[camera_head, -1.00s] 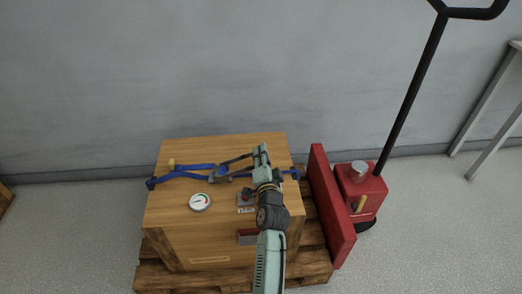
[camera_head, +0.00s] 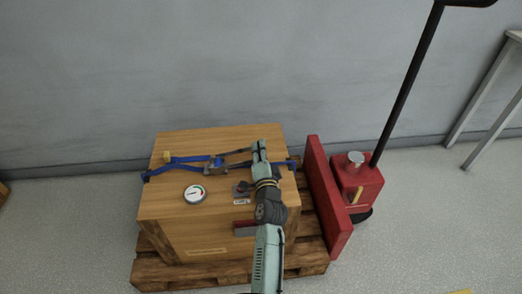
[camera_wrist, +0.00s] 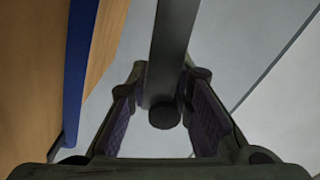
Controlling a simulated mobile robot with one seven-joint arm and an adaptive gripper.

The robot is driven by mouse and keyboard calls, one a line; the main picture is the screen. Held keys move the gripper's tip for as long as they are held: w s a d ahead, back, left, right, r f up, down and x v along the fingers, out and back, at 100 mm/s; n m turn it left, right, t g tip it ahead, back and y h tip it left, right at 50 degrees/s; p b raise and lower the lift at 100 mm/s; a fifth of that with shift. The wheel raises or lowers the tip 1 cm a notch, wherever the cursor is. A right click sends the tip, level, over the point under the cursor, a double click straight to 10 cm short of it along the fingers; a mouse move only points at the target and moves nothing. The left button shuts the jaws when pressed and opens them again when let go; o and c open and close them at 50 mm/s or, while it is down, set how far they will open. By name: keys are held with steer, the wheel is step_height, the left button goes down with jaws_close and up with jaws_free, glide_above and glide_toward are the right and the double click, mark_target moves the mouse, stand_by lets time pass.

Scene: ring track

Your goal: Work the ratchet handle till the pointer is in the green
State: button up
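The blue strap (camera_head: 188,159) runs across the top of the wooden crate (camera_head: 165,205), with the grey ratchet (camera_head: 215,164) in its middle. The ratchet handle (camera_head: 237,151) reaches right from it to my gripper (camera_head: 260,147), above the crate's right part. In the wrist view the handle (camera_wrist: 172,55) is a grey bar with a dark round end.
The crate stands on a wooden pallet (camera_head: 165,272). A red pallet jack (camera_head: 357,185) with a tall black handle is close on the right. A grey wall (camera_head: 120,80) is behind.

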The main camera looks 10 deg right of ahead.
steer(key=shift+o, duration=1.1)
steer(key=shift+s+f, duration=0.1)
steer(key=shift+s, duration=0.1)
steer(key=s, duration=0.7)
steer(key=shift+s, duration=0.1)
